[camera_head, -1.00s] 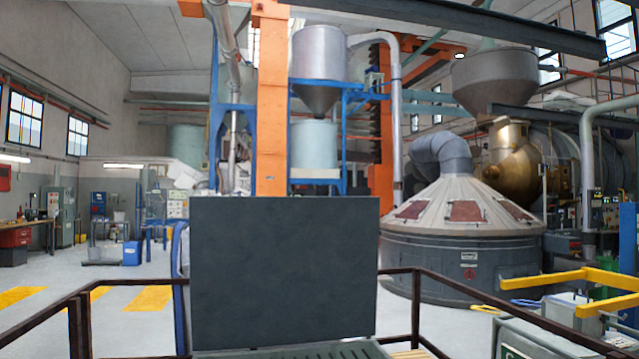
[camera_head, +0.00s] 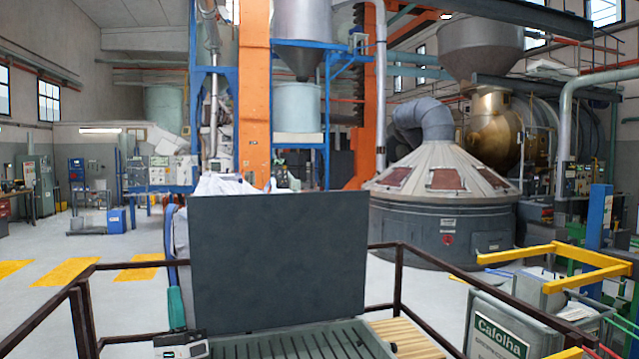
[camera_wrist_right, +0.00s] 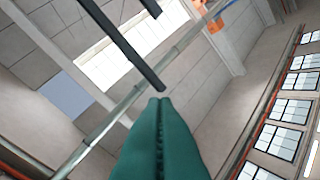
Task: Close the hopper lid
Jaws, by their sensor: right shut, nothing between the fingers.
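The hopper lid (camera_head: 280,260) is a flat dark grey panel standing upright, open, in the middle of the head view. Below it is the hopper's slatted grey-green grate (camera_head: 300,342), cut off by the bottom edge. My right gripper (camera_head: 175,292) shows at the lid's lower left, its teal fingers pointing up and shut, with nothing held. It appears beside the lid's left edge; I cannot tell its exact depth or whether it touches. The right wrist view shows the shut teal fingers (camera_wrist_right: 160,105) against the ceiling and windows, without the lid. My left gripper is not in view.
Brown railings (camera_head: 398,285) stand on both sides of the hopper. A wooden slatted pallet (camera_head: 405,340) lies to its right, near a labelled grey bin (camera_head: 497,335) and a yellow frame (camera_head: 560,262). An orange column (camera_head: 256,100) rises behind the lid.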

